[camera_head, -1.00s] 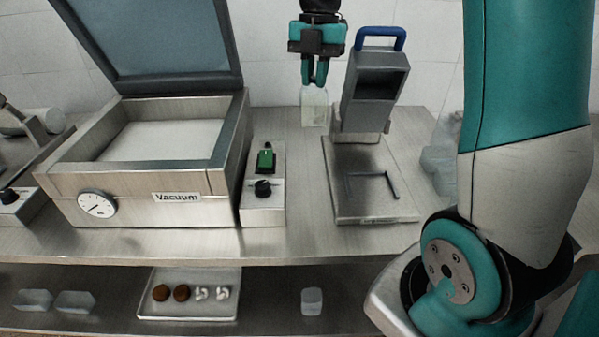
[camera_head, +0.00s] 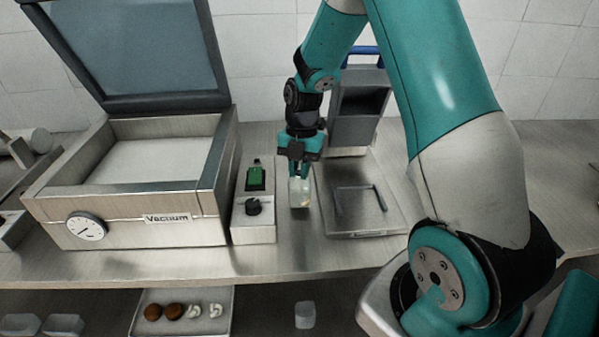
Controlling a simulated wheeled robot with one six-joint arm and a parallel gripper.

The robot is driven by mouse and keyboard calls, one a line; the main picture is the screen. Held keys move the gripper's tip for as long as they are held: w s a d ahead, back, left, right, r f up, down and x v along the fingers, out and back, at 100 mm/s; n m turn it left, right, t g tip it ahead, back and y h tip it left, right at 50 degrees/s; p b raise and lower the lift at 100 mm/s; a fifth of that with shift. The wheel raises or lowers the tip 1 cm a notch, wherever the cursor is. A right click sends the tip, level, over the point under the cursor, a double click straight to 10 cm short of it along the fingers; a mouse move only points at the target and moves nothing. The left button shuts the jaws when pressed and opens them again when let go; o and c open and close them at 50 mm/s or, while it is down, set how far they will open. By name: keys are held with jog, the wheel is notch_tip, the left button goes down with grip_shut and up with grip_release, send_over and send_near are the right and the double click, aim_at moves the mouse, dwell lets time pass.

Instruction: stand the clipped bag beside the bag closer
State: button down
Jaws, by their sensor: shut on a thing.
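My gripper (camera_head: 299,170) is shut on the top of the clipped bag (camera_head: 299,192), a small, clear, pale bag held upright. The bag is over the strip of counter between the switch box and the bag closer. I cannot tell whether its bottom touches the counter. The bag closer (camera_head: 366,222) has a flat metal base with a bracket on it and a grey upright head (camera_head: 357,110) with a blue handle behind. The bag is just left of the base's left edge.
The vacuum machine (camera_head: 130,213) stands at the left with its lid (camera_head: 130,50) open. A switch box (camera_head: 253,228) with a green switch is close left of the bag. A tray (camera_head: 185,325) with brown and white pieces is on the lower shelf. The counter (camera_head: 285,258) in front is clear.

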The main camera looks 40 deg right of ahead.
jog(key=shift+f, duration=0.75)
jog(key=c, duration=1.1)
grip_release()
jog(key=shift+f, duration=0.1)
